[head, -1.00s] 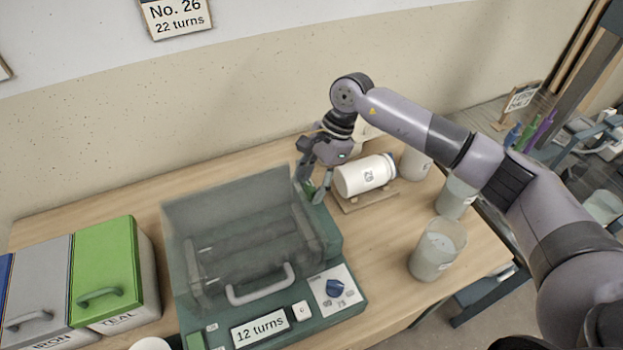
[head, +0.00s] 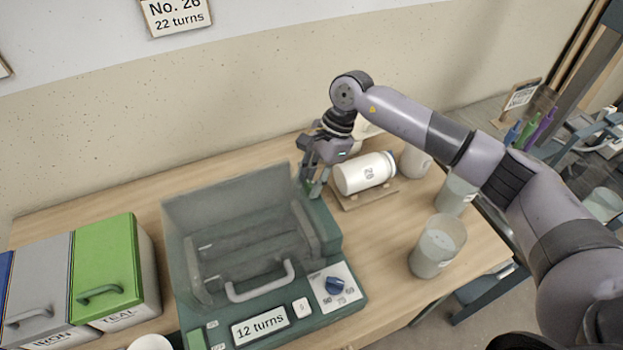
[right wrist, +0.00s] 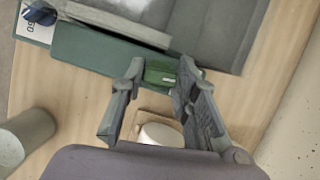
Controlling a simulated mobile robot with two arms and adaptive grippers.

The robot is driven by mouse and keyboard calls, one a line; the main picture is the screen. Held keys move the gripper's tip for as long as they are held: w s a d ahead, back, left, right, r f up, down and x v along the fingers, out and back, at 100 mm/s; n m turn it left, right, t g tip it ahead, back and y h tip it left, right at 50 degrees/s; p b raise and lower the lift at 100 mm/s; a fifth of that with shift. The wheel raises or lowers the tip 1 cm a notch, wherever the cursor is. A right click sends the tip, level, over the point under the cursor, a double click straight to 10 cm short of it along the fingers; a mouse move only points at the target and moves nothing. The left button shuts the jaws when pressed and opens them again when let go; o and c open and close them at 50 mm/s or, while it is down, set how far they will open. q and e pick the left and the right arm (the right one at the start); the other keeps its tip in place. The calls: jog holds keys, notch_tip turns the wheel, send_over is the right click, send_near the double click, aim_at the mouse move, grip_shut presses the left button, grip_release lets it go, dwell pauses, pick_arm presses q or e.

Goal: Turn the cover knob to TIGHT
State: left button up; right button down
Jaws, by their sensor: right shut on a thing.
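The green machine (head: 355,308) stands on the table with its clear cover (head: 240,215) over dark rollers. A green knob (right wrist: 160,76) with a white mark sits at the machine's edge in the right wrist view. I take it to be the cover knob; no TIGHT lettering is readable. My right gripper (head: 314,190) is at the machine's back right corner, its fingers hiding the knob in the head view. In the right wrist view my right gripper (right wrist: 158,70) has its two fingers on either side of the knob, shut on it. My left gripper is out of view.
A white jar (head: 362,173) lies on a wooden stand (head: 372,197) close right of my gripper. Cloudy beakers (head: 437,248) stand at the right. A green-lidded TEAL bin (head: 105,260) is left.

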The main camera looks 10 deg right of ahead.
jog(key=shift+f+m+t+b, duration=0.15)
jog(key=shift+m+t+b, duration=0.25)
jog(key=shift+m+b, duration=0.55)
jog(key=shift+s+m+t+b, duration=0.1)
jog(key=shift+m+t+b, duration=0.4)
jog(key=shift+m+b, duration=0.65)
jog(key=m+t+b, duration=0.1)
jog(key=m+b, duration=0.2)
jog(key=m, duration=0.1)
jog(key=shift+s+m+t+b, duration=0.1)
jog(key=shift+m+t+b, duration=0.5)
jog(key=shift+m+b, duration=0.45)
jog(key=shift+r+h, duration=0.2)
jog(key=shift+h, duration=0.1)
jog(key=c, duration=1.2)
grip_release()
jog(key=shift+c, duration=0.2)
